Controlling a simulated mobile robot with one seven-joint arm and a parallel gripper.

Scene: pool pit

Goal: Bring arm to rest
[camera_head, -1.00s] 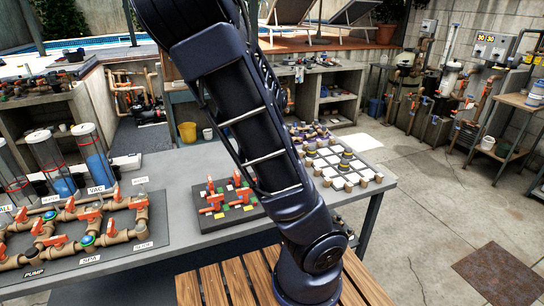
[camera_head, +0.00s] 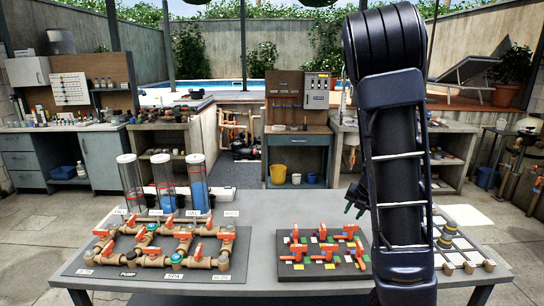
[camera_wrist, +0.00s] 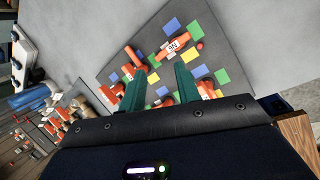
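My arm (camera_head: 398,150) stands upright at the right of the head view. My gripper (camera_head: 357,200) shows only in part there, to the left of the arm and above the table (camera_head: 270,212). In the wrist view my gripper (camera_wrist: 168,88) has two green fingers spread apart with nothing between them. Beyond the fingers lies a dark board (camera_wrist: 218,55) with orange valve handles and coloured squares. The same board (camera_head: 318,271) is on the table's front middle in the head view.
A pipe board (camera_head: 150,265) with orange valves lies at the table's left. Clear tubes (camera_head: 197,185) with blue contents stand behind it. A board with a light grid (camera_head: 455,245) is partly hidden behind my arm. A bare strip of table lies between the two valve boards.

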